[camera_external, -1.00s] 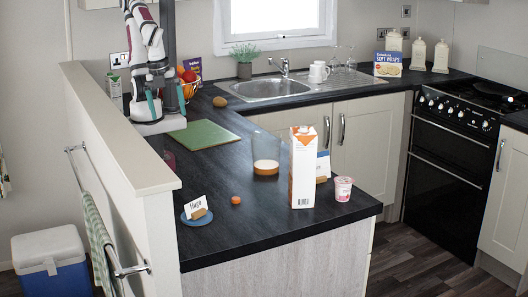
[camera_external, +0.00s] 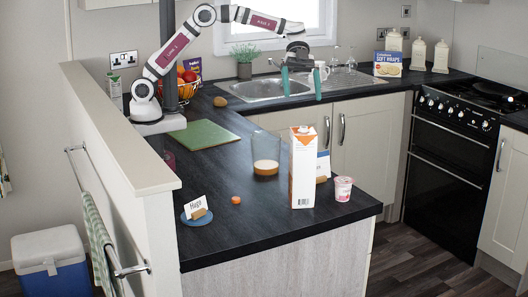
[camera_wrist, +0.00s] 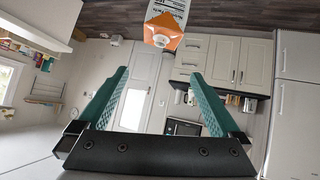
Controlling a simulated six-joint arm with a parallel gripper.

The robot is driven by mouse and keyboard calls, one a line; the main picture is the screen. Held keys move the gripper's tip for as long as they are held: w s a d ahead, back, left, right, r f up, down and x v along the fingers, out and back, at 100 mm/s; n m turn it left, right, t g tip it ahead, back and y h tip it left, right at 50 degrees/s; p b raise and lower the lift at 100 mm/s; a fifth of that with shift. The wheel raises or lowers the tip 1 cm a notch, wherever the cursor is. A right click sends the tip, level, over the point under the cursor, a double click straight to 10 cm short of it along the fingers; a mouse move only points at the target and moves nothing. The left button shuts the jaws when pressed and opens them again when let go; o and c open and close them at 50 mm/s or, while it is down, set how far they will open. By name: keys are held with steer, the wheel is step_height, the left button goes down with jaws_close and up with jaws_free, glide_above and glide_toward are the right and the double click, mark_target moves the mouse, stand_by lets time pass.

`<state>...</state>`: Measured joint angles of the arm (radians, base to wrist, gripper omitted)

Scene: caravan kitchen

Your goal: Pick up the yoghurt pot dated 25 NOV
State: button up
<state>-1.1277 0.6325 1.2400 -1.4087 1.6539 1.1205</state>
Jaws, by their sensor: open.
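A small white and pink yoghurt pot (camera_external: 343,189) stands upright near the right edge of the dark worktop, right of a tall carton; any date on it is too small to read. My gripper (camera_external: 303,87) is raised in front of the sink, well behind and above the pot. Its two teal fingers point down, spread apart with nothing between them. In the wrist view my gripper (camera_wrist: 160,85) is also open and empty. I cannot make out the pot there.
A white and orange carton (camera_external: 302,175) stands left of the pot and shows at the top of the wrist view (camera_wrist: 165,22).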

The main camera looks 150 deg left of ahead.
steer(key=s+a+f+t+y, duration=0.1)
steer(key=s+a, duration=0.1)
steer(key=a, duration=0.4)
steer(key=s+a+f+t+y, duration=0.1)
steer(key=s+a+t, duration=0.15)
steer(key=a, duration=0.25)
glide_toward(343, 179)
steer(key=shift+n+g, duration=0.3)
steer(key=shift+g, duration=0.05)
steer(key=x, duration=0.9)
steer(key=shift+w+r, duration=0.15)
steer(key=shift+r, duration=0.15)
steer(key=c, duration=1.5)
